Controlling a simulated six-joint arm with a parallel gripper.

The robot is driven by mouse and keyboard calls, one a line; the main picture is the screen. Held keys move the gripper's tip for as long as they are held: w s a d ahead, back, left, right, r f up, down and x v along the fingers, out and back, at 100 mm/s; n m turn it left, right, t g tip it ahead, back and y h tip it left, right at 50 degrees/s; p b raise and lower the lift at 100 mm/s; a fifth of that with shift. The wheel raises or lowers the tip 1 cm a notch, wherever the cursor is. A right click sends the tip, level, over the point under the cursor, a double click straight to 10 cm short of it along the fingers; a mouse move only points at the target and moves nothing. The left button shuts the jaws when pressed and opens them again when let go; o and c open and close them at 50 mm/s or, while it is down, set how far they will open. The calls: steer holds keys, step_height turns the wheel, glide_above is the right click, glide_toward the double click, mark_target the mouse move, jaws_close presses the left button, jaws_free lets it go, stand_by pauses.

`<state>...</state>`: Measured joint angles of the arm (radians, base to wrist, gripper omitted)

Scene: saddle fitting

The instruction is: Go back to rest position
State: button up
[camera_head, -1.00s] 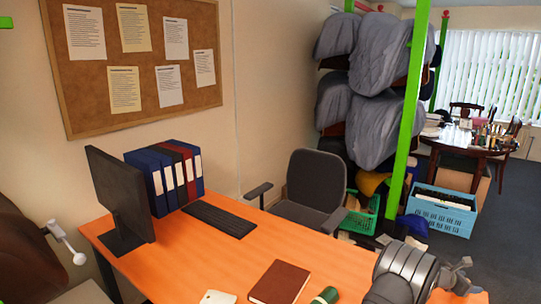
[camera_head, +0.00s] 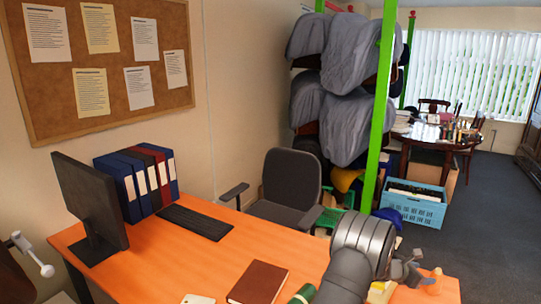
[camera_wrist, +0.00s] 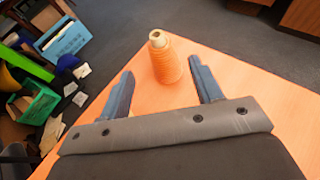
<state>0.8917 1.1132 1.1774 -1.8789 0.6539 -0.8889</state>
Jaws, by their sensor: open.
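My gripper (camera_head: 412,268) is above the right end of the orange desk in the head view, with my grey arm behind it. In the wrist view, its two blue-grey fingers (camera_wrist: 161,68) are spread apart with nothing held between them. An orange cone-shaped spool (camera_wrist: 168,62) with a pale top stands upright on the desk beyond the fingers. In the wrist view it appears between the fingertips. In the head view, the area under the gripper is partly hidden by my arm.
The desk (camera_head: 200,270) holds a monitor (camera_head: 92,205), binders (camera_head: 140,182), a keyboard (camera_head: 195,222) and a brown book (camera_head: 258,283). A green roll (camera_head: 302,294) lies near my arm. An office chair (camera_head: 290,190) stands behind the desk. A green post (camera_head: 380,110) and blue crate (camera_head: 412,205) are beyond.

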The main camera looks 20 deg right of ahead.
mark_target(439, 270)
steer(key=x, duration=0.9)
steer(key=r, duration=0.4)
steer(key=shift+d, duration=0.2)
steer(key=s+r, duration=1.2)
steer(key=w+a+n+t, duration=0.1)
steer(key=w+a, duration=0.4)
steer(key=a, duration=0.5)
steer(key=w+a+n+t, duration=0.1)
steer(key=w+a, duration=0.5)
steer(key=a, duration=0.4)
steer(key=w+a+n+t, duration=0.1)
steer(key=w+a, duration=0.5)
steer(key=a, duration=0.4)
steer(key=shift+t+y, duration=0.3)
steer(key=shift+w+f, duration=0.1)
steer(key=s+d+m+g, duration=0.1)
steer(key=s+d, duration=0.3)
steer(key=d, duration=0.5)
steer(key=s+d+g, duration=0.1)
steer(key=s+d, duration=0.3)
steer(key=d, duration=0.6)
steer(key=shift+s+d+m, duration=0.15)
steer(key=shift+m, duration=0.25)
